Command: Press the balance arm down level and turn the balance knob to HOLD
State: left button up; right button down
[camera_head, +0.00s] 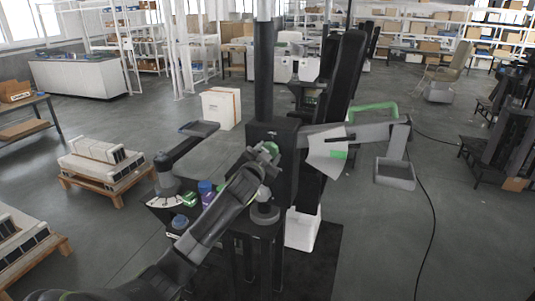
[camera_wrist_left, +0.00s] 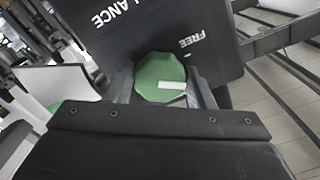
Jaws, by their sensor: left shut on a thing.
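My left gripper (camera_wrist_left: 163,92) is shut on the knob, one finger at each side. In the head view the left gripper (camera_head: 266,165) is at the column's front, with part of the knob (camera_head: 271,148) showing. The grey balance arm (camera_head: 372,132) extends right from the column, slightly higher at its outer end. It has a green handle (camera_head: 375,108). My right gripper is not in view.
A grey tray (camera_head: 394,174) hangs under the balance arm's outer end.

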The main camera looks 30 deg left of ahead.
pick_arm(q)
jog(key=o, duration=0.9)
jog(key=shift+o, duration=0.2)
jog(key=shift+s, duration=0.15)
jog(key=b+v, duration=0.5)
jog(key=v, duration=1.2)
jog(key=shift+f, duration=0.1)
